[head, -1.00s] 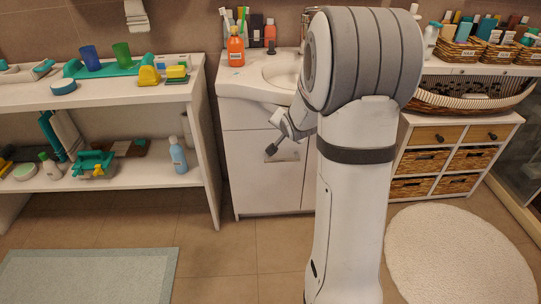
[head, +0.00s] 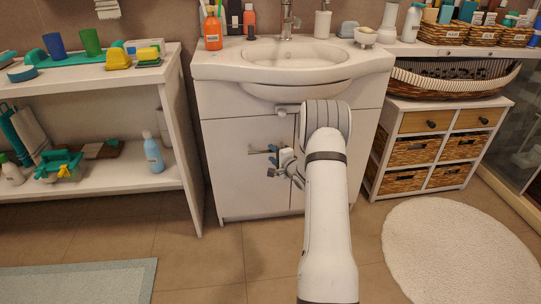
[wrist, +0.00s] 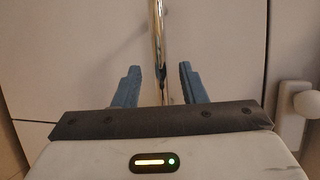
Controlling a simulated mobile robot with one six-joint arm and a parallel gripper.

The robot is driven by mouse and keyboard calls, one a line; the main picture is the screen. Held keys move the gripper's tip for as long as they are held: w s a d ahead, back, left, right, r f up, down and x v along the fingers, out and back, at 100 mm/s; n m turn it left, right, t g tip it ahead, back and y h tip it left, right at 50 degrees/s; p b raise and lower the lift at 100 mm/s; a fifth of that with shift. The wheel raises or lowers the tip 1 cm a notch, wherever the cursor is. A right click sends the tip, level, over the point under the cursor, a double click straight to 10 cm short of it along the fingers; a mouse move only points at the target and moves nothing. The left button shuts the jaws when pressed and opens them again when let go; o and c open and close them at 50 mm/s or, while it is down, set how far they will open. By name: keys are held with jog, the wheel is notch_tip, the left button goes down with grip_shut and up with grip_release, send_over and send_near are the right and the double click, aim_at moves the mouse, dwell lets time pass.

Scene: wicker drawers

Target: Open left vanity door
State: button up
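The white vanity (head: 222,135) stands under the sink, with its left door (head: 232,185) flush and closed. My gripper (head: 268,162) is in front of the upper right part of that door. In the wrist view, a shiny chrome bar handle (wrist: 157,40) runs up between the two blue fingers of my gripper (wrist: 158,85). The fingers are apart, with a visible gap on each side of the bar. My arm hides much of the right door in the head view.
A white shelf unit (head: 185,150) with toiletries stands close at the left. A wicker-drawer cabinet (head: 390,150) stands at the right. An orange bottle (head: 212,28) sits on the sink top (head: 225,62). The floor before the left door is clear, with a pale mat (head: 80,285) at left.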

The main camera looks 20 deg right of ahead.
aim_at(270, 152)
jog(key=shift+b+x, duration=0.4)
jog(key=shift+x, duration=1.3)
jog(key=shift+c, duration=0.2)
grip_shut()
